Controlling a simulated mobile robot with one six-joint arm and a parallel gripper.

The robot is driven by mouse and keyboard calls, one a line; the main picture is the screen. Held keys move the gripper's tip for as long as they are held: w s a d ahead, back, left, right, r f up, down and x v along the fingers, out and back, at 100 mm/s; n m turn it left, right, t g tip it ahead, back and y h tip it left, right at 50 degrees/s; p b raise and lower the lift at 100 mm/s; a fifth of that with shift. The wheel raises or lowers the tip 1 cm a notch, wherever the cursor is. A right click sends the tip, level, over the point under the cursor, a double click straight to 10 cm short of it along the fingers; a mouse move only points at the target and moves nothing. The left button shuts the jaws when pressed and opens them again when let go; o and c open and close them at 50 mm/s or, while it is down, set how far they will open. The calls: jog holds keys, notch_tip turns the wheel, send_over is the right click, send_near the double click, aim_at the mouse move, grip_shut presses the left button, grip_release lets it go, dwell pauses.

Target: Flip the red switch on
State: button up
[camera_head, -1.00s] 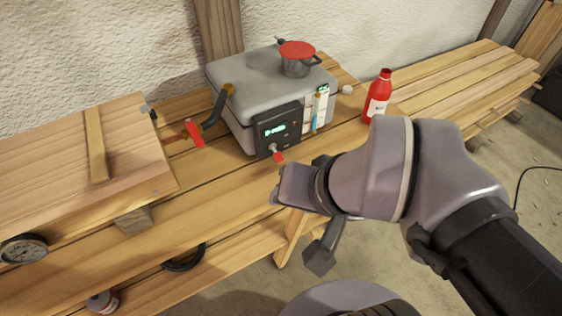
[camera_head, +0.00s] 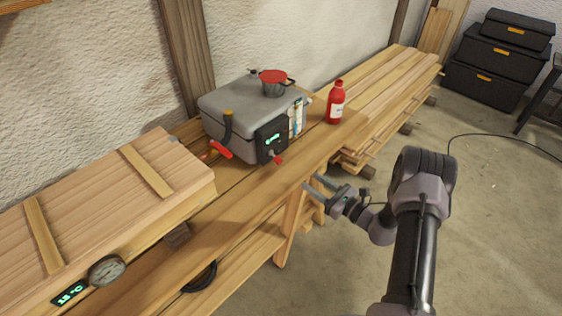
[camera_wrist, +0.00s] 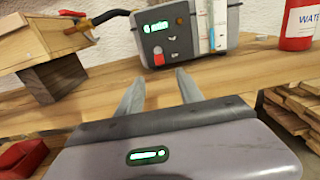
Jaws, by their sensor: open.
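A grey box-shaped machine (camera_head: 235,105) stands on the wooden bench. On its front is a dark control panel (camera_head: 271,140) with a lit green display. The red switch (camera_head: 278,159) sticks out low on that panel; in the wrist view the red switch (camera_wrist: 159,60) shows under the display. Its exact position is too small to tell. My gripper (camera_head: 311,184) is open and empty, in front of the bench edge and apart from the panel. In the wrist view the fingers of my gripper (camera_wrist: 158,90) point toward the panel, with the red switch roughly between and beyond them.
A red-handled lever (camera_head: 221,150) is at the machine's left side. A red bottle (camera_head: 335,103) stands to the right. A wooden crate (camera_head: 110,190) fills the bench's left. Open floor lies at the right.

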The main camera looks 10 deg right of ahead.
aim_at(280, 161)
jog(key=b+x, duration=0.3)
jog(key=x, duration=1.2)
jog(key=shift+a+f+b, duration=0.1)
jog(key=shift+f+b, duration=0.1)
jog(key=shift+b, duration=0.15)
jog(key=shift+w+a+r, duration=0.1)
jog(key=shift+w+a, duration=0.25)
jog(key=shift+w, duration=0.15)
grip_shut()
